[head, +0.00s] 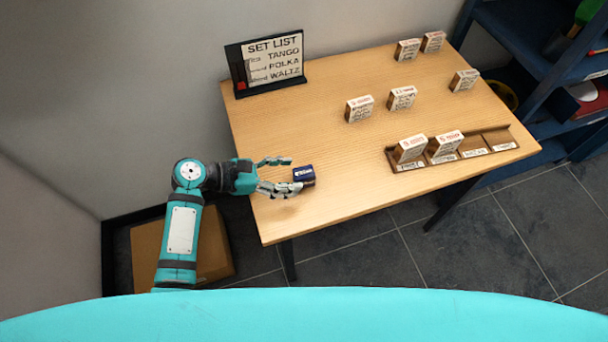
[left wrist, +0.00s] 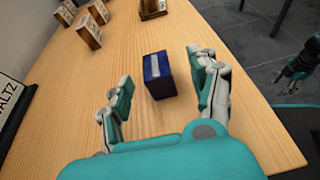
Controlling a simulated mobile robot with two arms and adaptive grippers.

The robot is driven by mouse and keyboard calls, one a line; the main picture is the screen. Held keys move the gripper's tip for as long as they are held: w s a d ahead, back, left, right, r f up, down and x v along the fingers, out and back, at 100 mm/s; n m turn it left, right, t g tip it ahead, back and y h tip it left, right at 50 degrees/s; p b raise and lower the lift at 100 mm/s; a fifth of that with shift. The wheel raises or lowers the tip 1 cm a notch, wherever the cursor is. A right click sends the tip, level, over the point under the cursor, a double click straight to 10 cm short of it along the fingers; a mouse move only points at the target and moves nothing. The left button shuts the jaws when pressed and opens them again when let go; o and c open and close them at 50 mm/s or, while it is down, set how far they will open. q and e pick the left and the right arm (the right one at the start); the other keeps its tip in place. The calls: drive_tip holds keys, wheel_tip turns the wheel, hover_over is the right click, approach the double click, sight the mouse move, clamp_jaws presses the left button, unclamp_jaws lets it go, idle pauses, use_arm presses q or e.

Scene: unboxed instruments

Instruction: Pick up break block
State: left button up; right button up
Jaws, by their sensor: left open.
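The break block is a small dark blue block with a pale label (head: 304,174), standing on the table near its left edge. In the left wrist view the blue block (left wrist: 158,76) sits just ahead of and between my spread fingers. My left gripper (head: 285,175) is open and reaches in from the left, its fingertips close to the block. In the left wrist view the left gripper (left wrist: 160,93) shows its two fingers apart with nothing held. I cannot tell whether a finger touches the block. My right gripper is not seen in the head view.
A set list sign (head: 272,62) stands at the table's back left. Several white-and-brown blocks, one of them here (head: 360,108), stand farther right. A wooden rack (head: 475,153) with slots holds two blocks. Blue shelves (head: 540,60) stand at the right. The front left of the wooden table (head: 330,215) is clear.

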sight(301, 173)
use_arm(q)
drive_tip(key=x, duration=0.5)
drive_tip(key=shift+w+a, duration=0.1)
drive_tip(key=shift+w, duration=0.2)
drive_tip(key=c, duration=1.2)
